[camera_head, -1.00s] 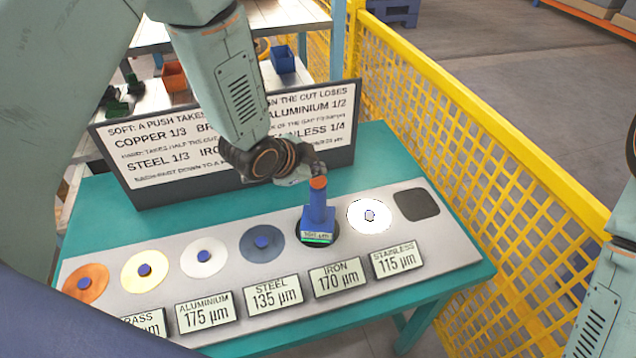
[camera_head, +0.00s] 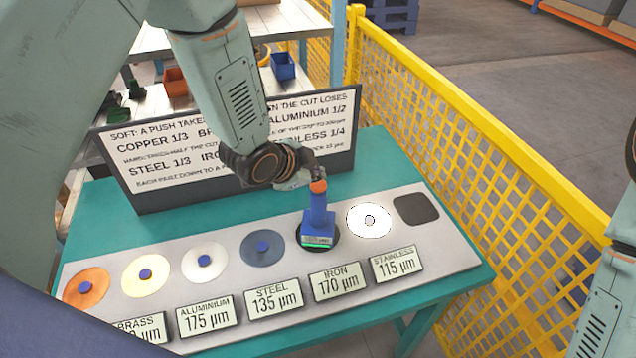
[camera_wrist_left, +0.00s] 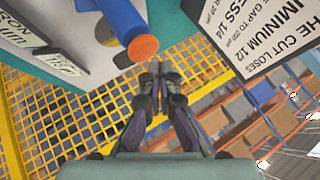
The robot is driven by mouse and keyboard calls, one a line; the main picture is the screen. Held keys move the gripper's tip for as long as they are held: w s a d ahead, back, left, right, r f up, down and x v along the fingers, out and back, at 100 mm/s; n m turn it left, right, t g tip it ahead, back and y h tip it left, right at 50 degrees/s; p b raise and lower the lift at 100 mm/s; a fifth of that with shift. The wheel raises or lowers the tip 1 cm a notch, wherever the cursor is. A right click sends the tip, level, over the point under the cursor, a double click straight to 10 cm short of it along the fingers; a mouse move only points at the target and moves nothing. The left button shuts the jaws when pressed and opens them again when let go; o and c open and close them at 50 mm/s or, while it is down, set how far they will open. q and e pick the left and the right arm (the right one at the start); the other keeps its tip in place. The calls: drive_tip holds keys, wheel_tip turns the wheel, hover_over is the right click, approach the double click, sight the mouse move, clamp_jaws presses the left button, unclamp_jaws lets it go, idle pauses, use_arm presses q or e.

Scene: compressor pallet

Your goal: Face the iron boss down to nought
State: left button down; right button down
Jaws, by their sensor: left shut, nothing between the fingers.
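The iron boss (camera_head: 333,235) is a dark disc on the grey plate, behind the label (camera_head: 338,283) reading IRON 170 µm. A blue tool (camera_head: 318,212) with an orange cap and a small greenish display at its foot stands over it and hides most of it. The display's figures are too small to read. My left gripper (camera_head: 318,177) is shut and empty at the orange cap. In the left wrist view its fingertips (camera_wrist_left: 155,68) are together just below the cap (camera_wrist_left: 143,47); I cannot tell whether they touch. My right gripper is out of view.
Copper-coloured (camera_head: 86,287), yellow (camera_head: 145,273), pale (camera_head: 204,262), steel (camera_head: 262,247) and white (camera_head: 369,220) discs with knobs line the plate. A dark square pad (camera_head: 416,208) lies at the right end. A sign board (camera_head: 150,185) stands behind; yellow mesh fence (camera_head: 480,150) runs along the right.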

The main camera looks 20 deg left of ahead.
use_arm(q)
drive_tip(key=shift+w+a, duration=0.1)
drive_tip(key=shift+f, duration=0.15)
drive_tip(key=shift+w+f, duration=0.1)
drive_tip(key=shift+d+f, duration=0.25)
drive_tip(key=shift+b, duration=0.3)
drive_tip(key=shift+f, duration=0.2)
